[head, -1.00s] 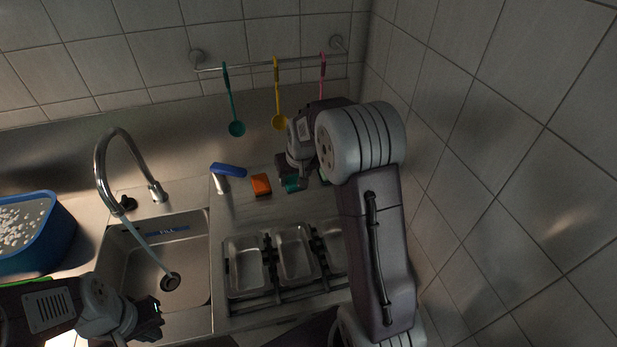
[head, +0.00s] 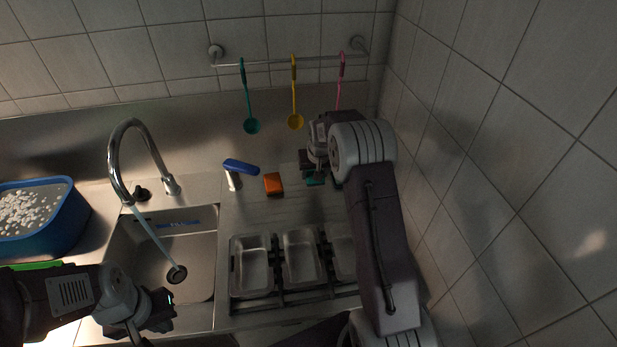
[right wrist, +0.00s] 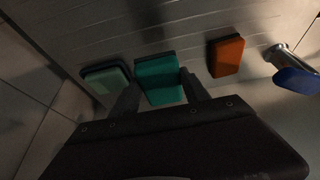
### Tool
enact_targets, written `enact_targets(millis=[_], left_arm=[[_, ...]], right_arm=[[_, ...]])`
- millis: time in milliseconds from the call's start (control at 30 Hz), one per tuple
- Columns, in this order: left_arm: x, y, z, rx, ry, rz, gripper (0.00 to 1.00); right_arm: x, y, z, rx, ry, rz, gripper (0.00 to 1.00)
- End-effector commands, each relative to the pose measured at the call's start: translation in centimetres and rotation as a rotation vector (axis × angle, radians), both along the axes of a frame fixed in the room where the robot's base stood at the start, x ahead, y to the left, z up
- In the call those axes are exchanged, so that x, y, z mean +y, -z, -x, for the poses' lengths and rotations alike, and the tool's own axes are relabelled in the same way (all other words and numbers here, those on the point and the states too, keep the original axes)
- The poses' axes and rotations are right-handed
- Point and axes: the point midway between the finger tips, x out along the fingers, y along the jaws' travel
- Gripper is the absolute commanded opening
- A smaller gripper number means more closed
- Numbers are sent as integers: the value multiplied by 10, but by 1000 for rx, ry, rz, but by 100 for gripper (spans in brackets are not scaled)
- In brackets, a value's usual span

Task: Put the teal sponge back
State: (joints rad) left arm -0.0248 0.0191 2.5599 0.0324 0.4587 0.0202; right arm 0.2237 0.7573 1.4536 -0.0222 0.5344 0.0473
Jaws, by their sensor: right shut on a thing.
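The teal sponge (right wrist: 160,80) is between the two fingers of my right gripper (right wrist: 158,92) in the right wrist view. It has a dark layer along its far edge. In the head view, a teal sliver of it (head: 315,182) shows below my right gripper (head: 314,172), which is shut on it. The sponge is at or just above the steel counter; I cannot tell whether it touches. My left gripper (head: 160,312) is over the front of the sink, and I cannot tell how far its fingers are apart.
An orange sponge (right wrist: 227,57) and a blue-headed item (head: 240,167) stand left of my right gripper in the head view. A pale green sponge (right wrist: 105,84) lies on the other side. Metal trays (head: 300,257) are in front; the tiled wall (head: 465,130) is close on the right.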

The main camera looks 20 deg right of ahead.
Motion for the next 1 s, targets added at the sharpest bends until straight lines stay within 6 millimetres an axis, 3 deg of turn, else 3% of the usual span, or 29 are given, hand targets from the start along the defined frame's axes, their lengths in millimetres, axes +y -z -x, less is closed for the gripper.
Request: enact_targets(millis=[100, 300, 467, 700, 1000], left_arm=[[0, -8, 0, 0, 0, 0, 0], [0, -11, 0, 0, 0, 0, 0], [0, -11, 0, 0, 0, 0, 0], [0, -20, 0, 0, 0, 0, 0], [0, -18, 0, 0, 0, 0, 0]], right_arm=[[2, 13, -23, 2, -2, 0, 21], [3, 25, -42, 0, -1, 0, 21], [3, 28, -44, 1, -1, 0, 21], [3, 64, -43, 3, 0, -1, 21], [3, 68, -44, 0, 0, 0, 21]])
